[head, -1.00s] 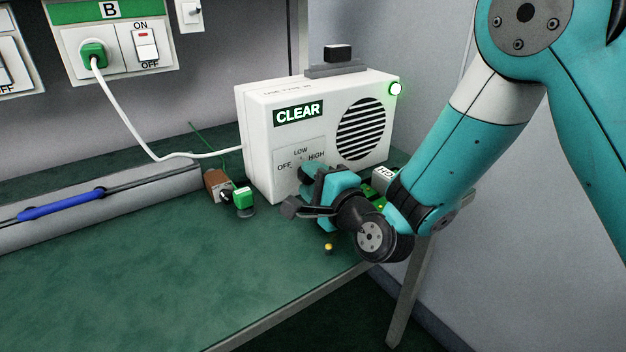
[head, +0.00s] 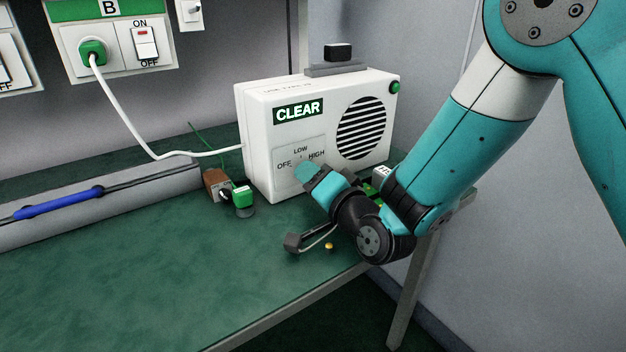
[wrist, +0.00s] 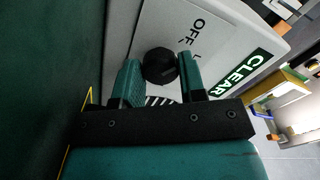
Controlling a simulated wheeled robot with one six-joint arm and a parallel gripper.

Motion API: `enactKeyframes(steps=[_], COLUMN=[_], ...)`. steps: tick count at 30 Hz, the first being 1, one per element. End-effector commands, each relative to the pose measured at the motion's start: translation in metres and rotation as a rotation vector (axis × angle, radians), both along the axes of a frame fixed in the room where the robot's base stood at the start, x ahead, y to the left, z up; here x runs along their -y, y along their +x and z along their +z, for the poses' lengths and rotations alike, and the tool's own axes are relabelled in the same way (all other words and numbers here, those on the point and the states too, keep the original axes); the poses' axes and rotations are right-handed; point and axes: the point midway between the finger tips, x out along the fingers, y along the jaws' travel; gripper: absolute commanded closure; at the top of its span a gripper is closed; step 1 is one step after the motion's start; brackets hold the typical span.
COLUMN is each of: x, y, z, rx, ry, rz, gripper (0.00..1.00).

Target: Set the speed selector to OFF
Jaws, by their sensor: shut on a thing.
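The white unit (head: 258,165) stands on the green bench, with a CLEAR label and a selector plate (head: 312,142) marked OFF, LOW and HIGH. In the wrist view, the black selector knob (wrist: 160,66) sits between the two teal fingers of my gripper (wrist: 160,76), which is shut on it. The OFF mark (wrist: 197,28) shows beyond the knob. In the head view, my gripper (head: 310,174) is at the plate's lower part and hides the knob. I cannot see which mark the knob points to.
The unit's green lamp (head: 394,87) is unlit. A white cable runs from the unit to a green plug (head: 92,50) beside a wall switch (head: 145,43). Small green and brown parts (head: 242,196) lie left of my gripper. The bench's front left is clear.

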Motion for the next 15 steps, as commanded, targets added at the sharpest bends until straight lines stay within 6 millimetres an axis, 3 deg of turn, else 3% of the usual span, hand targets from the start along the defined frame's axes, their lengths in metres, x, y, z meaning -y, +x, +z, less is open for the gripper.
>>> enactKeyframes(steps=[15], x=[0.0029], y=[0.0012], z=[-0.0007], rx=[0.020], ry=[-0.033], rz=[-0.006], gripper=[0.86])
